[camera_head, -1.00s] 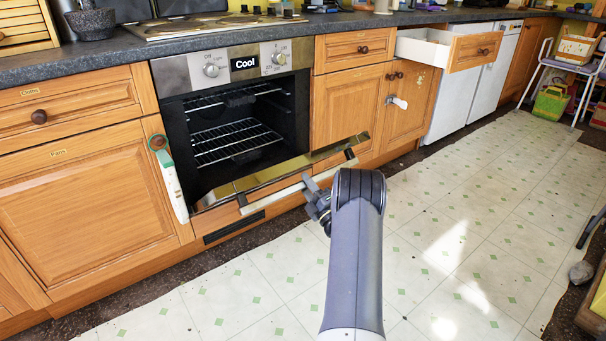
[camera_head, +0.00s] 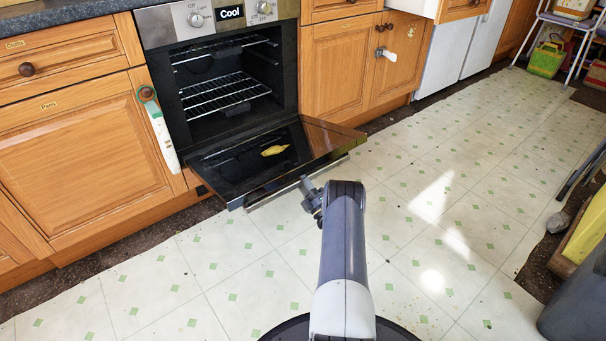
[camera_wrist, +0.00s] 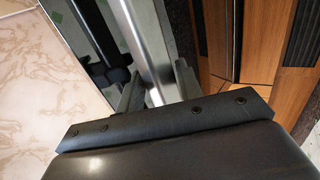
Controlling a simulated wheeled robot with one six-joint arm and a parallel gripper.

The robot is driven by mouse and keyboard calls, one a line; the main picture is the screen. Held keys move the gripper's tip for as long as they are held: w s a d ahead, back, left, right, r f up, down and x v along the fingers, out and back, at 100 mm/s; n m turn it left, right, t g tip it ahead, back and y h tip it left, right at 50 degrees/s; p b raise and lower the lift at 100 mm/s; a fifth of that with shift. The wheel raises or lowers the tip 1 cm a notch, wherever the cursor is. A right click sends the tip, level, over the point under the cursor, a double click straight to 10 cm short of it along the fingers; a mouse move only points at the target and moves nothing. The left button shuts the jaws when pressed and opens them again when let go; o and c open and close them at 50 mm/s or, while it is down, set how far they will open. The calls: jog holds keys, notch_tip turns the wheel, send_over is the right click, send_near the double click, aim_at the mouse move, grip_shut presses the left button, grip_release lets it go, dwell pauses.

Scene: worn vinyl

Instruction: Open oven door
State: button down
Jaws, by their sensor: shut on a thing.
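The oven (camera_head: 222,75) has a black cavity with wire racks, and its panel display reads "Cool". Its door (camera_head: 228,176) is folded down, dark inside, with a yellow mark on it. The fingertip contact is partly hidden in the head view.
Wooden cabinets (camera_head: 85,140) flank the oven, with a white and green thing (camera_head: 158,128) hanging on the left one. An open drawer is at the upper right. The tiled floor (camera_head: 440,190) in front is mostly clear. Dark and yellow objects (camera_head: 585,230) stand at the right edge.

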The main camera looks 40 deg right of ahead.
jog(key=shift+w+a+f+t, duration=0.1)
jog(key=shift+w+f+t, duration=0.1)
jog(key=shift+f, duration=0.25)
jog(key=shift+w+a+f+t, duration=0.1)
jog(key=shift+w+f, duration=0.05)
jog(key=shift+f, duration=0.3)
jog(key=c, duration=1.4)
grip_release()
jog(key=shift+r, duration=0.1)
jog(key=shift+o, duration=1.2)
jog(key=shift+w, duration=0.15)
jog(key=p+v, duration=0.2)
jog(key=v, duration=0.9)
jog(key=shift+w+d, duration=0.1)
